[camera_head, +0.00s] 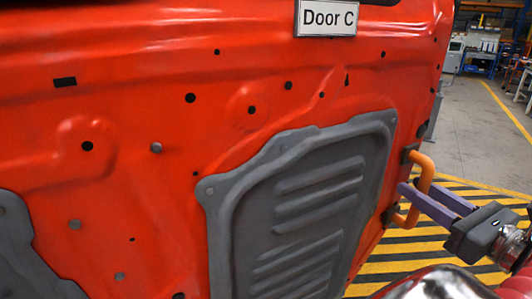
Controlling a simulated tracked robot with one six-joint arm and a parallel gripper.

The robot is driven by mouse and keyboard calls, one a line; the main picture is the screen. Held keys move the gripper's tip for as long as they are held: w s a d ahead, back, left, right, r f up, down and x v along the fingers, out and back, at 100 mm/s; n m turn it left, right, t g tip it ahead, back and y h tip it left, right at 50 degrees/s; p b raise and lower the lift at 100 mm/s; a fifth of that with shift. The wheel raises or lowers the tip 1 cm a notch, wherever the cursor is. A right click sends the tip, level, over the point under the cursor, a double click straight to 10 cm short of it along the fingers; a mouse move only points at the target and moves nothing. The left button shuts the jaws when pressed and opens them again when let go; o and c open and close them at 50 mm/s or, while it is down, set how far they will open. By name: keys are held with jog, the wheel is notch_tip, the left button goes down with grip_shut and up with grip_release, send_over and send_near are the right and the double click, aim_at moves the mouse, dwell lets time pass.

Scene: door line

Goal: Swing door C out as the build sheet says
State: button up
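Door C (225,130) is a large red panel that fills most of the head view, with a white "Door C" sign (328,18) at its top. A grey ribbed panel (225,230) is set into the door. An orange bar handle (424,163) sits on dark mounts at the door's right edge. My gripper (417,188) reaches in from the right, its two purple fingers on either side of the handle bar. I cannot tell whether they press on it or only surround it. No build sheet is in view.
Black and yellow striped floor marking (400,264) lies below and right of the door. Grey floor (470,125) is open beyond it. Shelves and a blue workbench (482,62) stand far back at the upper right.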

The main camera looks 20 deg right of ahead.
jog(key=shift+o, duration=0.8)
jog(key=s+d, duration=0.1)
jog(key=s, duration=1.2)
jog(key=shift+s+d, duration=0.3)
jog(key=shift+s, duration=0.05)
jog(key=shift+s, duration=0.15)
